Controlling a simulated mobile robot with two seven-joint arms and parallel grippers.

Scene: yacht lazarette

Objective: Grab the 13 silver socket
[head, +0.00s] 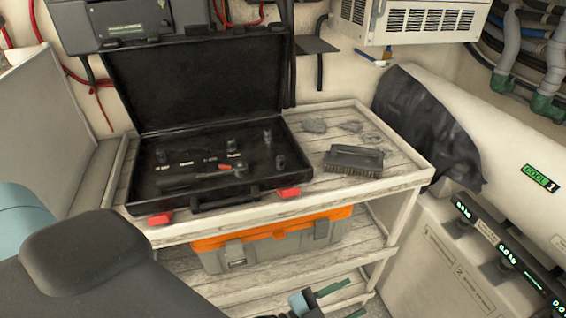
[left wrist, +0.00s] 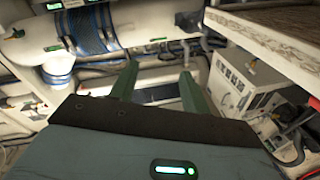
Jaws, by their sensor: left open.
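An open black tool case (head: 201,203) lies on the top shelf of a cart, with its lid raised at the back. Several small sockets stand in it, among them one at the right (head: 280,161), one behind it (head: 267,137) and one at the left (head: 161,156). Small white markings lie beside some; I cannot read which is 13. My left gripper (head: 335,298) is low at the bottom of the head view, in front of the cart and well away from the case. In the left wrist view its green fingers (left wrist: 158,72) are apart and empty. My right gripper is not in view.
A ratchet with a red part (head: 226,167) lies in the case. A brush (head: 353,161) lies right of it on the cart top (head: 390,185). An orange-lidded toolbox (head: 270,232) sits on the shelf below. The raised lid (head: 200,85) stands as a wall behind the sockets.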

